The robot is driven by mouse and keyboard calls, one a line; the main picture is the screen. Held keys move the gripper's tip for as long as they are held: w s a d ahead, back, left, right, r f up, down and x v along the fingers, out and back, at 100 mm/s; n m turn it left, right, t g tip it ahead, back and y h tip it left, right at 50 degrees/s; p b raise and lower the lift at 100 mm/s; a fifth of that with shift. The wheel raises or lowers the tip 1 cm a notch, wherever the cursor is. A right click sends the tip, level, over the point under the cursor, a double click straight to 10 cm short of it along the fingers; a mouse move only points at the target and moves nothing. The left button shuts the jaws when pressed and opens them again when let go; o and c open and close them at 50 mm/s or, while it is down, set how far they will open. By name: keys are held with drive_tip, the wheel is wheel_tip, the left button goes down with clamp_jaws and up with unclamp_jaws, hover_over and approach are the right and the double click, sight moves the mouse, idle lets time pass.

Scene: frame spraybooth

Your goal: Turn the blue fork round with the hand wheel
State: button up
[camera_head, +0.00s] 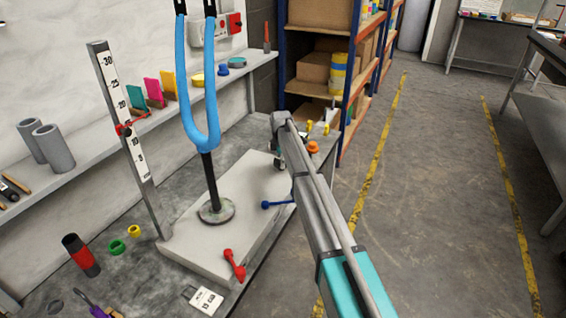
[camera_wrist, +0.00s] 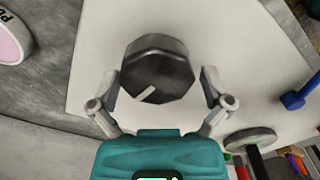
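The blue fork (camera_head: 201,100) stands upright in the head view on a black post (camera_head: 209,180) with a round foot, on a pale grey base block (camera_head: 185,238). The hand wheel (camera_wrist: 157,62) is a dark faceted knob with a white mark at its lower left, seen from above in the wrist view. My gripper (camera_wrist: 160,86) is open, with one finger on each side of the knob and a small gap on both sides. In the head view my arm hides the knob and most of the gripper.
A blue-knobbed lever (camera_head: 278,204) and a red lever (camera_head: 234,265) stick out from the block. A scale post (camera_head: 127,140) stands left of the fork. Coloured rings and a red-black cylinder (camera_head: 81,255) lie at front left. Shelving (camera_head: 325,60) stands behind.

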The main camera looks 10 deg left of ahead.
drive_tip(key=c, duration=0.7)
drive_tip(key=shift+d, duration=0.4)
drive_tip(key=shift+c, duration=0.2)
drive_tip(key=shift+s+a, duration=0.1)
drive_tip(key=shift+a, duration=0.2)
drive_tip(key=shift+a+m, duration=0.15)
drive_tip(key=shift+m, duration=0.35)
drive_tip(key=m, duration=0.6)
drive_tip(key=shift+s, duration=0.1)
drive_tip(key=o, duration=0.9)
drive_tip(key=shift+c, duration=0.2)
